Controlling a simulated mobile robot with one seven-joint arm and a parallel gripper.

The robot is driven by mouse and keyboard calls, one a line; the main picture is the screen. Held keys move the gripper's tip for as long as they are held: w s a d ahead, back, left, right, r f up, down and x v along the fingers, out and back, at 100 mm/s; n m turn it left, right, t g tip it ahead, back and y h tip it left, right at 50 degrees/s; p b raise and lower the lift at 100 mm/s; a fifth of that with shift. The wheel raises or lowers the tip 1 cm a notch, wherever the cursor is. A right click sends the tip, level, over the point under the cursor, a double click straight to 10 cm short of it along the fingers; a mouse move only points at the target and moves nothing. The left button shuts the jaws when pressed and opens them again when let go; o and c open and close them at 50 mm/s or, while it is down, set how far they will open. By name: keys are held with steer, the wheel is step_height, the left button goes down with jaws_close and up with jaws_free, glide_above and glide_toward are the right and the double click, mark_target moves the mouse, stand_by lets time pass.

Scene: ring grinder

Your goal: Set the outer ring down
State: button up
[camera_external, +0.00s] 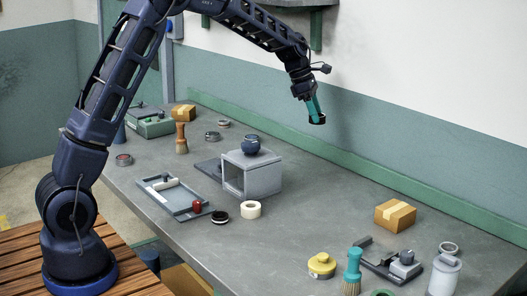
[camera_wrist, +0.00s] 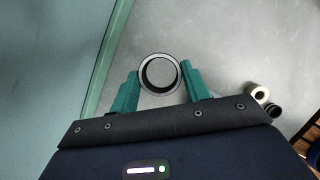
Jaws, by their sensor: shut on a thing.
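My gripper (camera_external: 313,108) hangs from the raised arm, well above the grey table (camera_external: 310,235) near the back wall. Its two teal fingers are shut on the outer ring (camera_external: 318,121), a dark ring at the fingertips. In the wrist view, the outer ring (camera_wrist: 160,55) shows as a round dark band with a light rim and an open centre. The fingers of my gripper (camera_wrist: 160,76) lie on either side of it. Bare grey tabletop shows beyond and through the ring.
A grey open box (camera_external: 265,180) with a blue pot (camera_external: 251,145) on top stands mid-table. A cream roll (camera_external: 250,209) and a black ring (camera_external: 220,216) lie before it. A cardboard box (camera_external: 395,215) stands right. The table between the grey box and cardboard box is clear.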

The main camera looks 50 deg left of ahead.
glide_above(337, 194)
steer(key=a, duration=0.2)
steer(key=s, duration=0.1)
steer(key=f, duration=1.3)
steer(key=d+f, duration=0.1)
steer(key=f, duration=0.6)
steer(key=shift+f, duration=0.1)
steer(key=o, duration=1)
steer(key=shift+o, duration=0.2)
